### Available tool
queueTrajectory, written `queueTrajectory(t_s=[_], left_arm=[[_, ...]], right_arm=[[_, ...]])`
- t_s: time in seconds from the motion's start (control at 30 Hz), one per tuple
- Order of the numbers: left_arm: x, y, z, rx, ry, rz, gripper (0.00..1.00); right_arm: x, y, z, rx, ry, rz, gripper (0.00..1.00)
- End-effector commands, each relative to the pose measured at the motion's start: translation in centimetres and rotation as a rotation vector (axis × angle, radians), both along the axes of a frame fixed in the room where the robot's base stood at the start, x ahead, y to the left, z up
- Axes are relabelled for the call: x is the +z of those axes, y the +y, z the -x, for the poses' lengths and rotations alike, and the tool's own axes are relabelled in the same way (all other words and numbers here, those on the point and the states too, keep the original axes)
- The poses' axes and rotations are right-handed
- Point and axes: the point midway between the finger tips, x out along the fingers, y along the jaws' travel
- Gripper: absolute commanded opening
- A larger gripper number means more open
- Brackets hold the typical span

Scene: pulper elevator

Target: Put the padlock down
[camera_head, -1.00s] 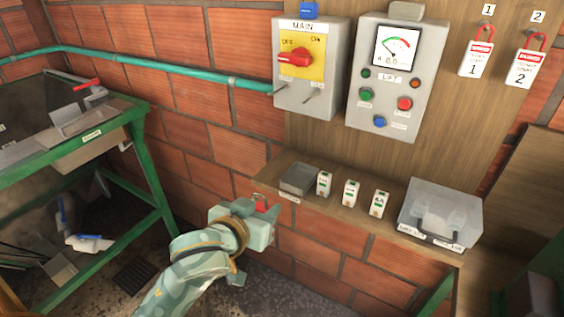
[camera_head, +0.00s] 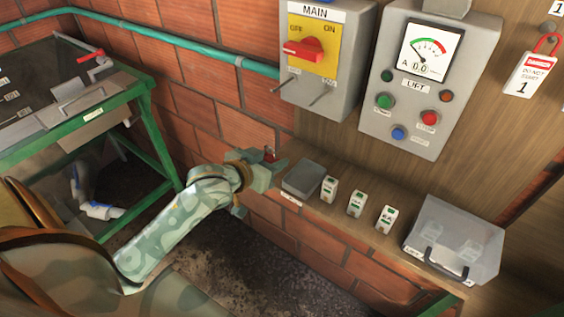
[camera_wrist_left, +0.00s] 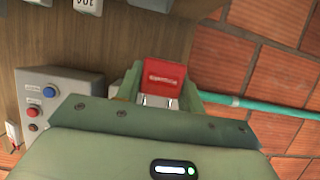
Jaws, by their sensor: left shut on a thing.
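The red padlock (camera_head: 269,156) is held in my left gripper (camera_head: 270,167), just left of the small grey tray (camera_head: 302,181) at the left end of the wooden shelf (camera_head: 322,212). In the left wrist view the padlock (camera_wrist_left: 162,77) sits between the two fingers, its red face showing and part of its silvery shackle visible. The gripper hides the rest. I cannot tell whether the padlock touches the shelf. My right gripper is in neither view.
Several small white blocks (camera_head: 357,203) stand right of the tray, then a clear box (camera_head: 455,240). Above are the MAIN switch box (camera_head: 325,55) and the LIFT panel (camera_head: 415,80). A green-framed bench (camera_head: 100,125) stands at left.

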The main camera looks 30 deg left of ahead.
Motion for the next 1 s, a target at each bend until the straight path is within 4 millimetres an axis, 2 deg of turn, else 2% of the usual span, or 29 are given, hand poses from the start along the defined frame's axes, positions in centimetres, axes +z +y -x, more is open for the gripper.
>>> queueTrajectory(t_s=[0.03,0.27,0.4,0.5,0.77,0.9,1.0], left_arm=[[-0.7,0.6,-1.2,0.001,0.0,-0.002,0.13],[-3.1,2.9,-5.9,0.002,-0.001,-0.001,0.13],[-5.9,3.8,-7.7,0.002,0.002,0.0,0.13],[-7.2,4.3,-8.8,0.002,0.001,0.0,0.13],[-8.7,4.9,-10.0,0.001,0.001,0.0,0.13],[-11.1,4.9,-10.1,0.002,0.003,0.001,0.13],[-12.0,4.9,-10.1,0.0,0.001,0.001,0.13]], right_arm=[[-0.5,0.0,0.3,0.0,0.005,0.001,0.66],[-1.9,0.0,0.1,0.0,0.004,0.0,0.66],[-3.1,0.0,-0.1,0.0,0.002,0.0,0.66],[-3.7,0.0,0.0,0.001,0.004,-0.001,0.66],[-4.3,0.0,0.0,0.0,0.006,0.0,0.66],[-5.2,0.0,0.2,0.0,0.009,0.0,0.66],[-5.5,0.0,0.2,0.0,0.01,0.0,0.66]])
